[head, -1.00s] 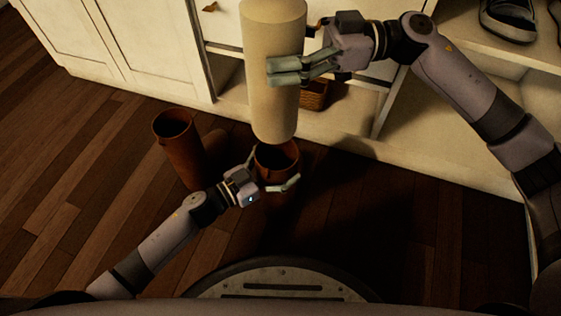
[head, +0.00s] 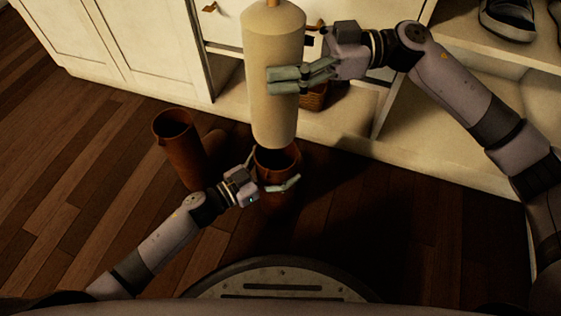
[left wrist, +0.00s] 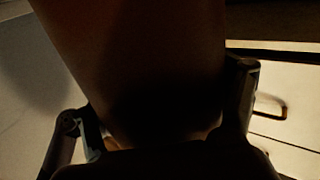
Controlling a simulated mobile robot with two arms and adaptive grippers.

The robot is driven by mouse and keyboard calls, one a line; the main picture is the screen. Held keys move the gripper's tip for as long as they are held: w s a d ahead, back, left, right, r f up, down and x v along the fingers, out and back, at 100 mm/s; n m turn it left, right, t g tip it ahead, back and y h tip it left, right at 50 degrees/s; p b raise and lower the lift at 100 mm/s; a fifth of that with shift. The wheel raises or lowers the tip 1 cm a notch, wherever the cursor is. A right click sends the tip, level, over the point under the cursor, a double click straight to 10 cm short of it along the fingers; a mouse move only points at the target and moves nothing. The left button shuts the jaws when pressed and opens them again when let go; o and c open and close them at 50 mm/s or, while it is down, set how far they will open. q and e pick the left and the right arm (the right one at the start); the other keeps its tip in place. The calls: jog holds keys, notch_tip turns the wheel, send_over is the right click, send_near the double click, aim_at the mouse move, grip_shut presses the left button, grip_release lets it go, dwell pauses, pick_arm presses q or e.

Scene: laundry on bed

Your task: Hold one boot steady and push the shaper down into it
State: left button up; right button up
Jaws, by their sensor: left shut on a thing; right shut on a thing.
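The cream boot shaper (head: 273,110) is upright in the head view, with a wooden stub at its top. My right gripper (head: 284,79) is shut on its side. Its lower end is over the opening of one brown boot (head: 284,167) and covers part of the rim; I cannot tell whether it has entered. My left gripper (head: 272,172) is shut on that boot, fingers on both sides of its shaft. In the left wrist view this boot (left wrist: 140,60) is dark and fills the space between the fingers. The other brown boot (head: 182,150) stands to the left, empty.
White cabinets (head: 130,50) stand behind the boots. A woven basket (head: 314,97) is on a low shelf behind the shaper. Dark shoes (head: 507,22) lie on a shelf at upper right. The wooden floor (head: 80,190) is clear at left.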

notch_tip(320, 180, down, 8)
jog(key=shift+r, duration=0.15)
jog(key=o, duration=1.7)
jog(key=shift+r, duration=0.1)
jog(key=v, duration=1.2)
jog(key=shift+o, duration=0.2)
